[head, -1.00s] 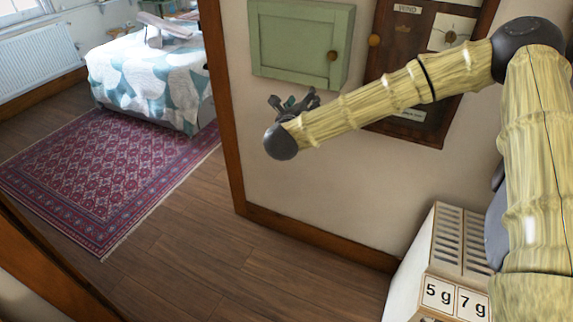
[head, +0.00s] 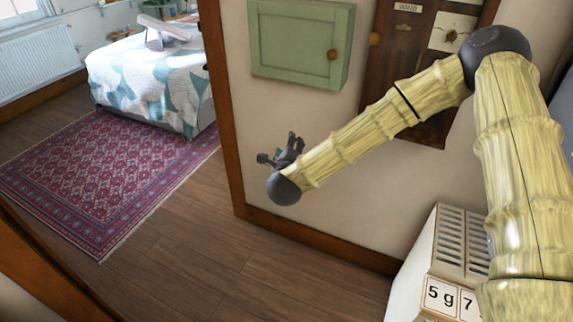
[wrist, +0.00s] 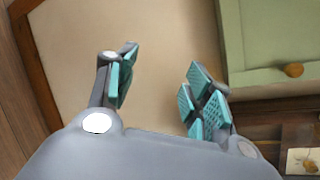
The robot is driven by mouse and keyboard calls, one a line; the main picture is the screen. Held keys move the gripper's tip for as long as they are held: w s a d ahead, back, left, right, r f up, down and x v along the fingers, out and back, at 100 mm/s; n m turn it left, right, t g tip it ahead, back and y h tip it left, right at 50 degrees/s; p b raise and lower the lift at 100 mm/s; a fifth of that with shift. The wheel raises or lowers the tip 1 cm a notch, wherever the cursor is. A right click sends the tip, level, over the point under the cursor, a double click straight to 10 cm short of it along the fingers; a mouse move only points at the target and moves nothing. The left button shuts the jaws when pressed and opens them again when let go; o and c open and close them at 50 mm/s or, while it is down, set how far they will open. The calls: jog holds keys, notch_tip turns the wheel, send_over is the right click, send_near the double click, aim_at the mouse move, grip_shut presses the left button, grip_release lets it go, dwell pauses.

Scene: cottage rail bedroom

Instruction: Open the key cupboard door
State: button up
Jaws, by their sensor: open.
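The key cupboard (head: 300,42) is a pale green box on the wall in the head view, with a flat panelled door. The door looks shut. Its round brown knob (head: 333,55) is on the door's right side. In the wrist view the cupboard (wrist: 275,35) is at the upper right with its knob (wrist: 292,70) near the right edge. My gripper (head: 281,150) is below the cupboard, apart from it. In the wrist view my gripper (wrist: 160,85) is open with teal pads and nothing between them; bare wall lies beyond the gap.
A dark wooden wall case (head: 408,42) hangs right of the cupboard, partly behind my arm. A white slotted box (head: 420,265) with number labels stands at the lower right. A wooden door frame (head: 222,110) is to the left, and open floor lies below.

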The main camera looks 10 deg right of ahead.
jog(key=shift+s+a+f+n+g+y, duration=0.1)
jog(key=shift+s+a+f+n+y, duration=0.2)
jog(key=shift+f, duration=0.4)
jog(key=shift+s+a+f+n+g+y, duration=0.1)
jog(key=shift+s+f+n, duration=0.3)
jog(key=shift+f, duration=0.3)
jog(key=shift+s+a+f+n+g+y, duration=0.15)
jog(key=shift+s+f+n, duration=0.2)
jog(key=shift+f, duration=0.35)
jog(key=shift+w, duration=0.1)
